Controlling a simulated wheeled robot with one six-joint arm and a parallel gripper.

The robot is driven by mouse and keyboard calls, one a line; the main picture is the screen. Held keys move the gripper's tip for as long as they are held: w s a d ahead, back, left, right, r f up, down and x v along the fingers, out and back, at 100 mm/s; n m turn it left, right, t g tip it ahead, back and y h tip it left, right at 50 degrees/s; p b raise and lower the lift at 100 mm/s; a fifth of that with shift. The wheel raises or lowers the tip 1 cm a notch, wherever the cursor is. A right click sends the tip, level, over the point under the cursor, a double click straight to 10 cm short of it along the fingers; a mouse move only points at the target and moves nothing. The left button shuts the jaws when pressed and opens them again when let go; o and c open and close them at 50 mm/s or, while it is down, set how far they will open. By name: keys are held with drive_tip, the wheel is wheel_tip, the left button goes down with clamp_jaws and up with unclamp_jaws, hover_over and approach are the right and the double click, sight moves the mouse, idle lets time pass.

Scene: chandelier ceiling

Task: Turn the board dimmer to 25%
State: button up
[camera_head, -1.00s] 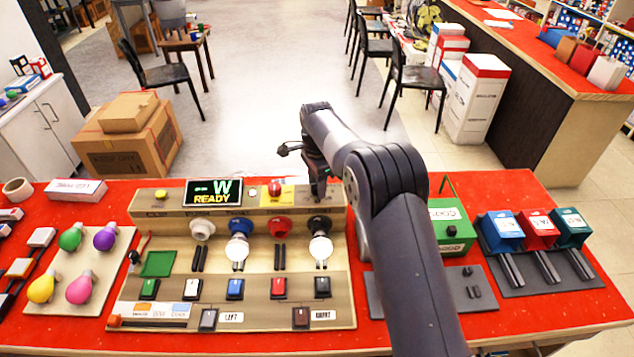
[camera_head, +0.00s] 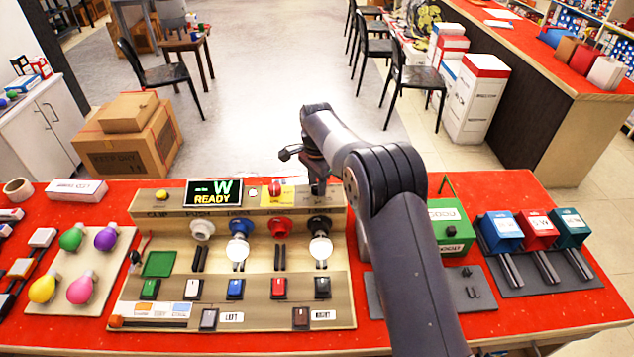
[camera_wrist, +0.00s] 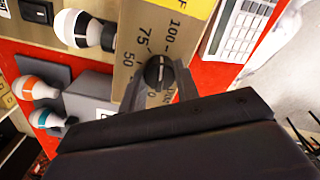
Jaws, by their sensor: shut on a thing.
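The board dimmer is a round black knob (camera_wrist: 157,73) on the wooden top of the board, with a printed scale around it; 50, 75 and 100 are readable in the wrist view. The low end of the scale is partly hidden by my gripper, and I cannot tell the knob's exact setting. My gripper (camera_wrist: 159,77) is shut on the knob, one finger on each side. In the head view my gripper (camera_head: 318,186) is at the right end of the board's raised back ledge (camera_head: 170,205), and the knob is hidden there.
The board's display (camera_head: 213,192) reads W and READY. A red button on a yellow base (camera_head: 276,188) sits left of my gripper. Bulbs in sockets, including a white one (camera_head: 320,248), stand in front. A green box (camera_head: 450,228) stands to the right on the red table.

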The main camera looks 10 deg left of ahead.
drive_tip(key=n, duration=0.6)
drive_tip(key=shift+p, duration=0.3)
drive_tip(key=n, duration=0.6)
drive_tip(key=shift+n, duration=0.3)
drive_tip(key=n, duration=1.2)
drive_tip(key=o, duration=1)
wheel_tip(320, 180, up, 11)
drive_tip(key=shift+f+b, duration=0.1)
drive_tip(key=shift+b, duration=0.4)
